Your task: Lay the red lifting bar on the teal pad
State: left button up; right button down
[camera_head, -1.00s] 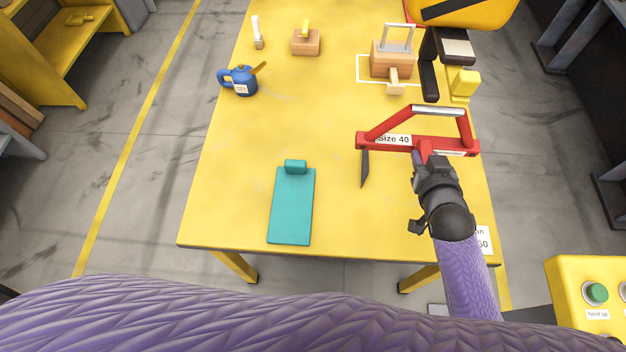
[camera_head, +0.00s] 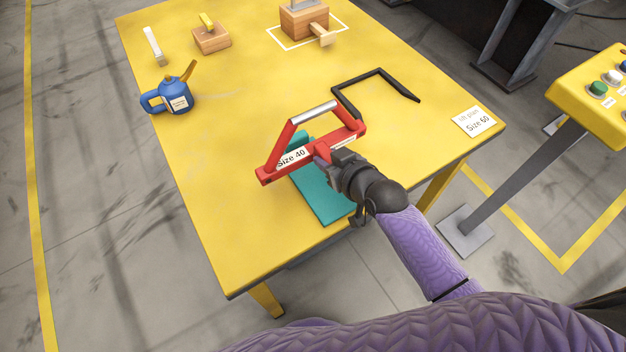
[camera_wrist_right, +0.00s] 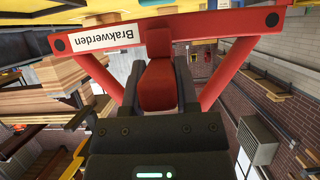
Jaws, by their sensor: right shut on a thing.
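The red lifting bar (camera_head: 317,147), with a silver grip and a "Size 40" label, is held in the air by my right gripper (camera_head: 322,158). In the right wrist view, my fingers (camera_wrist_right: 160,95) are shut on a red tab of the bar (camera_wrist_right: 215,22). The teal pad (camera_head: 328,205) lies on the yellow table, with a raised teal block at its far end. The bar appears over the pad's far part in the head view and hides some of it. The gap between bar and pad cannot be judged. My left gripper is out of view.
A black U-shaped bracket (camera_head: 377,76) lies just beyond the bar. A "Size 60" card (camera_head: 474,122) lies at the table's right corner. A blue oil can (camera_head: 175,98) and wooden blocks (camera_head: 211,41) stand farther back. A yellow button panel (camera_head: 600,95) stands off the table's right.

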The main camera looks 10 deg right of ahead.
notch_tip(320, 180, down, 6)
jog(key=b, duration=0.2)
jog(key=shift+d+f+b, duration=0.1)
jog(key=shift+f+b, duration=0.15)
jog(key=shift+b, duration=0.15)
jog(key=shift+w+f, duration=0.1)
jog(key=shift+f, duration=0.1)
jog(key=shift+r, duration=0.15)
jog(key=shift+c, duration=1.8)
grip_release()
